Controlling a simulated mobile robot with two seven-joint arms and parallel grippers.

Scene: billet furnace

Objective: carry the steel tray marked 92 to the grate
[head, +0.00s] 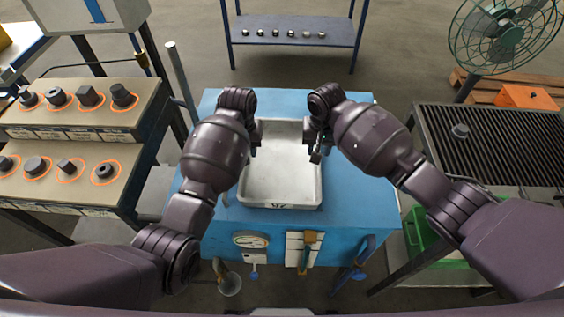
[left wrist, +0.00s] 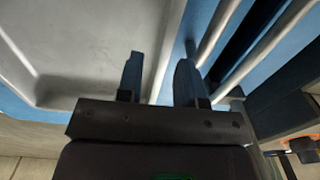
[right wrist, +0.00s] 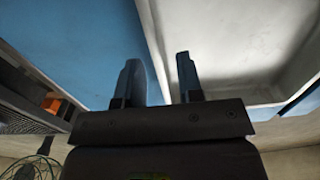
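The pale steel tray (head: 281,180) lies empty on the blue cabinet top, with a dark, partly legible mark on its front wall. My left gripper (head: 254,148) is at its left side. In the left wrist view its fingers (left wrist: 157,80) stand apart, with the tray rim (left wrist: 168,50) between them. My right gripper (head: 314,152) is at the right side. In the right wrist view its fingers (right wrist: 158,80) are also apart on either side of the tray rim (right wrist: 152,40). No finger clearly presses on the rim. The dark slatted grate (head: 500,150) is at the right.
Stepped racks (head: 75,125) with several dark parts stand left. A blue shelf (head: 290,24) is behind, and a green fan (head: 505,33) and orange box (head: 527,97) are at back right. A green bin (head: 425,240) is below the grate.

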